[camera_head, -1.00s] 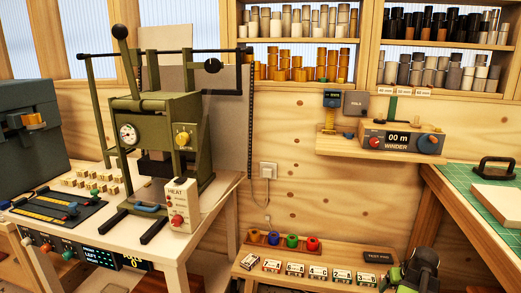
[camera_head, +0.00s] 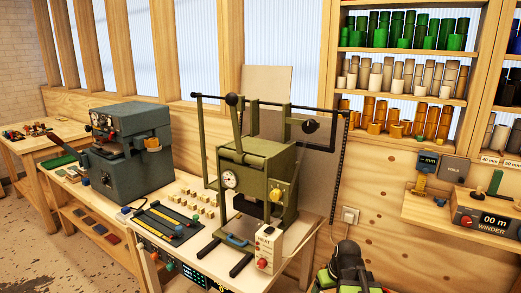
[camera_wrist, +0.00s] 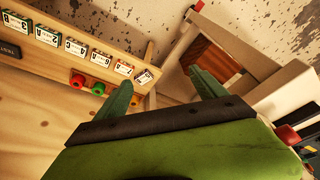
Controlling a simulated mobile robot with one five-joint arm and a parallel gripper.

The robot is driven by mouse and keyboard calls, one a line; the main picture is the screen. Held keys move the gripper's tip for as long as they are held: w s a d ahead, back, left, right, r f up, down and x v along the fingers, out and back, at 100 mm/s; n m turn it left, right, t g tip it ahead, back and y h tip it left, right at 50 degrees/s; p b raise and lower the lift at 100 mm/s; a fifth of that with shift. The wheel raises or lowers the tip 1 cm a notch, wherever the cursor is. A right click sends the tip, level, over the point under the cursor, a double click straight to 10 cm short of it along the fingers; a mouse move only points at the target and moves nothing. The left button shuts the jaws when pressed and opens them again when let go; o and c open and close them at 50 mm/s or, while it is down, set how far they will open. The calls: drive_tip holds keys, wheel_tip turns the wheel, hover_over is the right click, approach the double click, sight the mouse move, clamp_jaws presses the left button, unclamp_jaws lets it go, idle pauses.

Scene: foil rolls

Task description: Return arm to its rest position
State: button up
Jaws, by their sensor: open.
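My gripper shows in the wrist view (camera_wrist: 163,92) as two green fingers set well apart on a dark bar, with nothing between them. In the head view part of my arm, black and green, shows at the bottom edge right of centre, in front of the plywood wall; the fingers cannot be made out there. The arm is beside the white bench (camera_head: 300,262) that carries the olive-green press (camera_head: 262,175).
A grey-blue machine (camera_head: 128,150) stands left of the press. Foil rolls fill the shelves (camera_head: 402,105) at upper right. The winder (camera_head: 482,215) sits on a wall shelf at right. The wrist view shows a low shelf with numbered boxes (camera_wrist: 75,47) and coloured spools (camera_wrist: 87,85).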

drive_tip(key=s+a+r+m+g+p, duration=0.1)
drive_tip(key=s+a+r, duration=0.1)
drive_tip(key=a, duration=0.3)
drive_tip(key=s+a+r+g+p, duration=0.2)
drive_tip(key=s+a, duration=0.2)
drive_tip(key=a, duration=0.1)
drive_tip(key=shift+s+a+r+m+h, duration=0.2)
drive_tip(key=shift+a+r+m+h, duration=0.1)
drive_tip(key=shift+a+m, duration=0.1)
drive_tip(key=shift+d, duration=0.15)
